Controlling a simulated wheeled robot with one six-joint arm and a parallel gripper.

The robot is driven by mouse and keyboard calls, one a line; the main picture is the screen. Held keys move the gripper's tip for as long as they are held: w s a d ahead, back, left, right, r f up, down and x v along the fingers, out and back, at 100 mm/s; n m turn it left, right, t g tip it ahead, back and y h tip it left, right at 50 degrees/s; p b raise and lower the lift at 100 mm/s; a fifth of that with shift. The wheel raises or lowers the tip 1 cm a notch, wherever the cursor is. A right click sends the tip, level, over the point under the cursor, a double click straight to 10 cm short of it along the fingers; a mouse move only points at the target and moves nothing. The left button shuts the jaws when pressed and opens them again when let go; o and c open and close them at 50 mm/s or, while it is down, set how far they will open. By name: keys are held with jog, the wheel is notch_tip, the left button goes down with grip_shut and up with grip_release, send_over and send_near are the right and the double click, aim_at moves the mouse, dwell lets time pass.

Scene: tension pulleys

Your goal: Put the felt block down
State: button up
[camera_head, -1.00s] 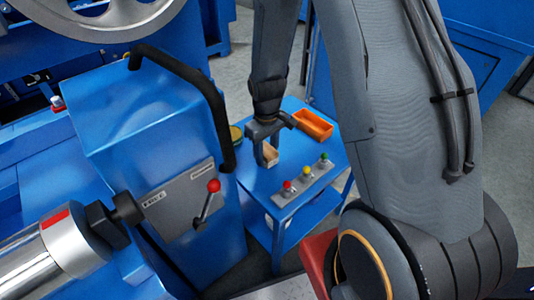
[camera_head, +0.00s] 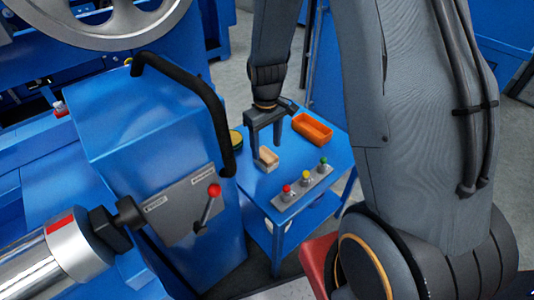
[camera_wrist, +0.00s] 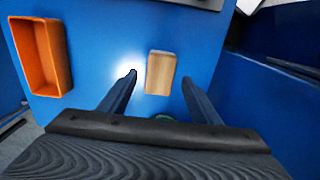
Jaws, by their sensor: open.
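The felt block (camera_head: 268,157) is a small tan block on the blue table (camera_head: 262,186), beside the row of coloured buttons. In the wrist view the block (camera_wrist: 160,72) lies on the blue tabletop, just beyond and between my fingertips. My gripper (camera_head: 265,148) is above the block with its fingers apart. In the wrist view my gripper (camera_wrist: 159,77) is open and empty, with clear gaps between the block and both fingers.
An orange bin (camera_head: 312,129) stands on the table behind the block. A button strip (camera_head: 302,188) with red, yellow and green buttons lies in front. A round yellow-topped item (camera_head: 236,138) is at the table's left, next to the blue machine (camera_head: 150,130).

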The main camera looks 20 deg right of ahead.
aim_at(266, 155)
notch_tip(266, 155, up, 6)
jog(key=shift+p, duration=0.35)
jog(key=s+r+m+t, duration=0.3)
jog(key=s+r+m, duration=0.2)
jog(key=s+r, duration=0.5)
jog(key=s+a+r+n+g, duration=0.3)
jog(key=s+a+r, duration=0.4)
jog(key=s, duration=0.4)
jog(key=d+r+m+p, duration=0.2)
jog(key=d+r+p, duration=0.3)
jog(key=p, duration=0.8)
jog(key=shift+d+r+m+p, duration=0.15)
jog(key=shift+d+m+p, duration=0.2)
jog(key=shift+d, duration=0.55)
jog(key=shift+w, duration=0.1)
